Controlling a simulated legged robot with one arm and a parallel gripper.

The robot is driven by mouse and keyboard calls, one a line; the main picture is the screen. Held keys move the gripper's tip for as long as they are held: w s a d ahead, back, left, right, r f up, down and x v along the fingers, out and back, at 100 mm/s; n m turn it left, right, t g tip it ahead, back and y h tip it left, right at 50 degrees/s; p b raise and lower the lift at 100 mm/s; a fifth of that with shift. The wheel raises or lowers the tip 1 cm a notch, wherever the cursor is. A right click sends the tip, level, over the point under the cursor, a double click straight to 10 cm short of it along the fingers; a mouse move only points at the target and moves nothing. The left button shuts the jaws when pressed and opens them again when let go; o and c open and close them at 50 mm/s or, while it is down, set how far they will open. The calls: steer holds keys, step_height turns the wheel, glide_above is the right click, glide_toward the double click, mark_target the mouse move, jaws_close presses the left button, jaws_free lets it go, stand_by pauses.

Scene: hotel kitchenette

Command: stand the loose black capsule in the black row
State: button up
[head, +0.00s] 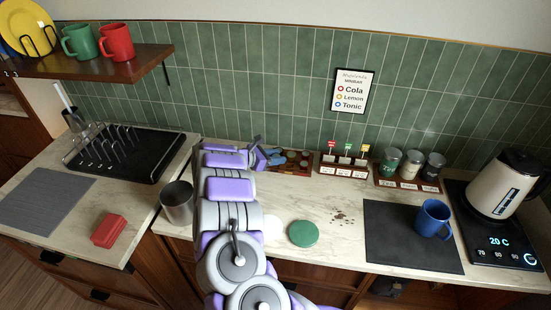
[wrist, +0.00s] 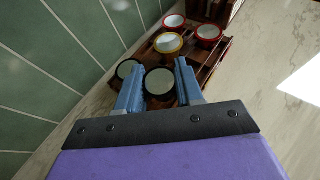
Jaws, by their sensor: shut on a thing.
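In the wrist view, my gripper (wrist: 160,76) is shut on a black-rimmed capsule (wrist: 159,84) with a pale round top. It holds the capsule at the near end of the wooden capsule rack (wrist: 208,66). Another black capsule (wrist: 126,68) is just left of it, partly behind the left finger. A yellow capsule (wrist: 168,42) and red capsules (wrist: 208,32) stand farther along the rack. In the head view, my gripper (head: 270,157) is at the rack's left end. The held capsule's base is hidden, so I cannot tell whether it touches the rack.
The tiled wall (wrist: 50,75) is close on the left in the wrist view. A small sign stand (head: 343,171) and canisters (head: 411,167) are right of the rack. A green disc (head: 303,233) and a metal cup (head: 178,202) are on the counter. The counter front is partly free.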

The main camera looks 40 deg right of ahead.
steer(key=shift+r, duration=0.1)
steer(key=shift+s+f+b, duration=0.1)
steer(key=shift+f+b, duration=0.55)
steer(key=shift+b, duration=0.35)
steer(key=o, duration=1)
steer(key=shift+r, duration=0.1)
